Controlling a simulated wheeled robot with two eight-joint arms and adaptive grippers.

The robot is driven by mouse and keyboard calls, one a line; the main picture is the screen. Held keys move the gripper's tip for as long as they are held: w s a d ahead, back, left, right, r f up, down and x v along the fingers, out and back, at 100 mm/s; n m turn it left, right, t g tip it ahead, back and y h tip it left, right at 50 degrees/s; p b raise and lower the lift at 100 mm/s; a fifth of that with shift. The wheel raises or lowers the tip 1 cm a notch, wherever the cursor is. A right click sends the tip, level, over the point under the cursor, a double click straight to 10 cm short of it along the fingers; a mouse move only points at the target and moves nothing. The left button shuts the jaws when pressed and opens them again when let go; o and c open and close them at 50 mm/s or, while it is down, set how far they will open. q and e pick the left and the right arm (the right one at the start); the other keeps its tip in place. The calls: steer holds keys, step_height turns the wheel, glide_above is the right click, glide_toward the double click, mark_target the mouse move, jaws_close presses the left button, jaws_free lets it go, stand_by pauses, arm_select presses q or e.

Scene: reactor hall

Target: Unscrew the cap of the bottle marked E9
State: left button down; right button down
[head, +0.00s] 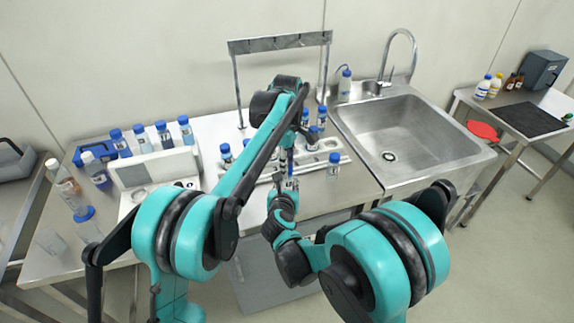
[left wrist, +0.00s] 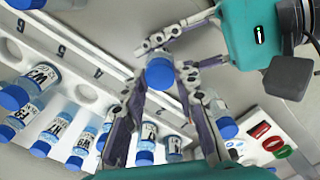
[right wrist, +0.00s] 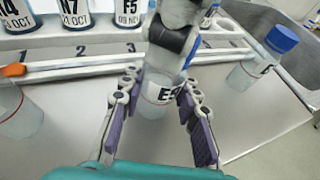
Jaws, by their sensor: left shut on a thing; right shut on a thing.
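The bottle marked E9 (right wrist: 158,92) stands upright between the fingers of my right gripper (right wrist: 160,98), which is shut on its body. Part of its label is hidden by a finger. Its blue cap (left wrist: 160,73) shows from above in the left wrist view. My left gripper (left wrist: 161,80) is shut on the cap from above. In the right wrist view the left gripper covers the top of the bottle. In the head view both grippers meet near the rack, and my arms hide most of the bottle.
A white numbered rack (right wrist: 60,66) holding several blue-capped bottles is just behind. A capped bottle (right wrist: 250,70) stands to the right and a clear container (right wrist: 20,115) to the left. A sink (head: 405,135) is at the right; a white device (head: 155,170) is at the left.

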arm_select(q)
steer(key=n, duration=0.4)
steer(key=shift+n, duration=0.4)
steer(key=n, duration=0.3)
steer(key=shift+r, duration=0.2)
steer(key=shift+r, duration=0.9)
steer(key=shift+r, duration=2.05)
arm_select(e)
steer(key=c, duration=1)
jaws_free()
steer(key=shift+c, duration=0.2)
